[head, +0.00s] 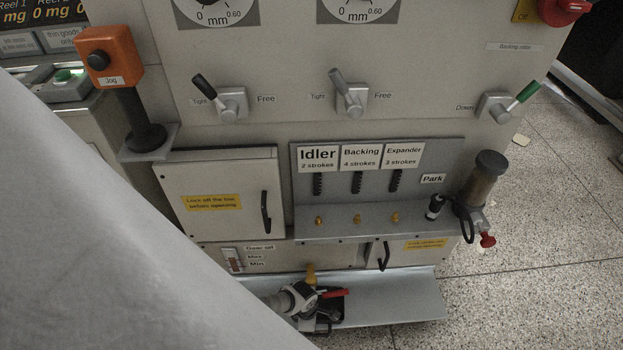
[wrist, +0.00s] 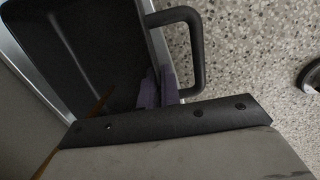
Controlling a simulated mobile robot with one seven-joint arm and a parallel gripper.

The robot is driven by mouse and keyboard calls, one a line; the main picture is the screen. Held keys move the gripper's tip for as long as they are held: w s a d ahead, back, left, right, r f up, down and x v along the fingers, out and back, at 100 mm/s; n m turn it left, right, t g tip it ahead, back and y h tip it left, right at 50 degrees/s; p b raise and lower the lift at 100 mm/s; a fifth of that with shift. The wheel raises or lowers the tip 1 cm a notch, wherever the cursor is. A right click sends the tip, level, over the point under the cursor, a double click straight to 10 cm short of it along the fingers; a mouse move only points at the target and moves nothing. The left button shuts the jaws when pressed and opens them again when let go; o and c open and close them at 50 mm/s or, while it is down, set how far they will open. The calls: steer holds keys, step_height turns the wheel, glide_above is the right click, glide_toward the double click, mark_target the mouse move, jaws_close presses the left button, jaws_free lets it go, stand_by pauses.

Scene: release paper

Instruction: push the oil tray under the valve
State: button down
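The oil tray (wrist: 95,50) is black with a raised rim and a black handle (wrist: 185,45) on its right side in the wrist view. In the head view, a dark part of the tray (head: 329,308) shows low by the machine, on the metal ledge, mostly behind my wrist. The valve has a yellow body (head: 311,274) and a red lever (head: 334,293) just above the tray. My gripper (wrist: 160,88) shows as two purplish fingertips close together at the tray's handle side, with nothing seen between them. Whether they touch the tray is unclear.
The metal ledge (head: 400,300) is bare to the right. Above it are a shelf with several small brass fittings (head: 357,219) and a dark cylinder (head: 478,180) with a red knob. A cabinet door (head: 222,195) is closed.

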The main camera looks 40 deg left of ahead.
steer(key=shift+n+y, duration=0.7)
steer(key=shift+y, duration=0.2)
steer(key=a, duration=0.3)
steer(key=s+a, duration=0.1)
steer(key=a, duration=0.7)
steer(key=shift+s+r, duration=0.2)
steer(key=shift+s, duration=0.1)
steer(key=c, duration=1.5)
jaws_free()
steer(key=shift+c, duration=0.2)
steer(key=shift+r, duration=0.1)
steer(key=d+r+m+h+p, duration=0.1)
steer(key=d+r+p, duration=0.4)
steer(key=d+r, duration=0.5)
steer(key=shift+w+r+h+p, duration=0.2)
steer(key=shift+r+h+p, duration=0.2)
steer(key=shift+r, duration=1.2)
steer(key=shift+c, duration=0.2)
